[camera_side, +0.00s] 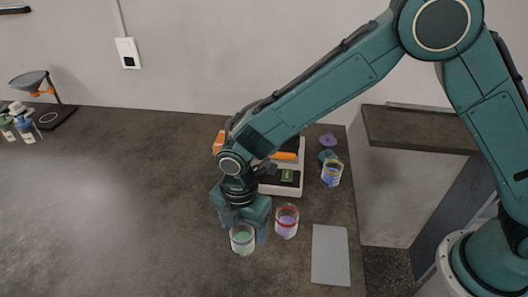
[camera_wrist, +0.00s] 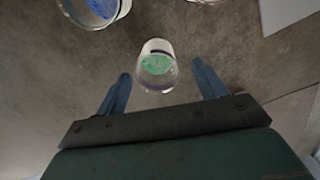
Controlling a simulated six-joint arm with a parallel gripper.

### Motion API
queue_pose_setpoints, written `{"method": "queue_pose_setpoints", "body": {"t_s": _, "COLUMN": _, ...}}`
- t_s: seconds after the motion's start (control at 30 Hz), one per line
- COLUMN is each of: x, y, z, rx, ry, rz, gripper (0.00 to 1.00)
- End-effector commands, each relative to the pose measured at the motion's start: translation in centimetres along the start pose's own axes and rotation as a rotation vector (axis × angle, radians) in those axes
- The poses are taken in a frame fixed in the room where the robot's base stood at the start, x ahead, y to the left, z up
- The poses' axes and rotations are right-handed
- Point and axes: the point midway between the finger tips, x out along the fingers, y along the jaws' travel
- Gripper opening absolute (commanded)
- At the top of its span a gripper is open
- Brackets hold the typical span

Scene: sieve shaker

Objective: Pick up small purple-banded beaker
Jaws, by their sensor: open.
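A small clear beaker with green contents (camera_side: 242,243) stands upright on the dark bench below my gripper. In the wrist view the same beaker (camera_wrist: 157,76) shows a dark, purplish band near its rim. My gripper (camera_side: 243,234) points down with its jaws open. In the wrist view its two blue fingers (camera_wrist: 161,74) stand apart, one on each side of the beaker, with gaps showing. Nothing is held. Whether the fingertips are level with the beaker wall or above it I cannot tell.
A red-rimmed beaker (camera_side: 286,224) stands close to the right, and a yellow-rimmed beaker (camera_side: 332,176) further back. A grey plate (camera_side: 330,256) lies at the right. An orange and white device (camera_side: 284,185) is behind my wrist.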

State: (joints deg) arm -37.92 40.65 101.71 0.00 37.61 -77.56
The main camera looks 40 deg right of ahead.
Motion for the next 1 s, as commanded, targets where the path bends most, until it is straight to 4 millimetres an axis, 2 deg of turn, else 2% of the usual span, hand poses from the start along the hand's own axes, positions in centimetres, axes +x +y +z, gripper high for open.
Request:
{"method": "queue_pose_setpoints", "body": {"t_s": 0.27, "x": 0.4, "y": 0.0, "z": 0.0, "rx": 0.000, "ry": 0.000, "rz": -0.001, "gripper": 0.70}}
{"method": "queue_pose_setpoints", "body": {"t_s": 0.73, "x": 4.8, "y": 0.4, "z": 0.0, "rx": 0.000, "ry": 0.000, "rz": -0.002, "gripper": 0.70}}
{"method": "queue_pose_setpoints", "body": {"t_s": 1.0, "x": 5.3, "y": 0.4, "z": 0.0, "rx": 0.000, "ry": 0.000, "rz": 0.000, "gripper": 0.70}}
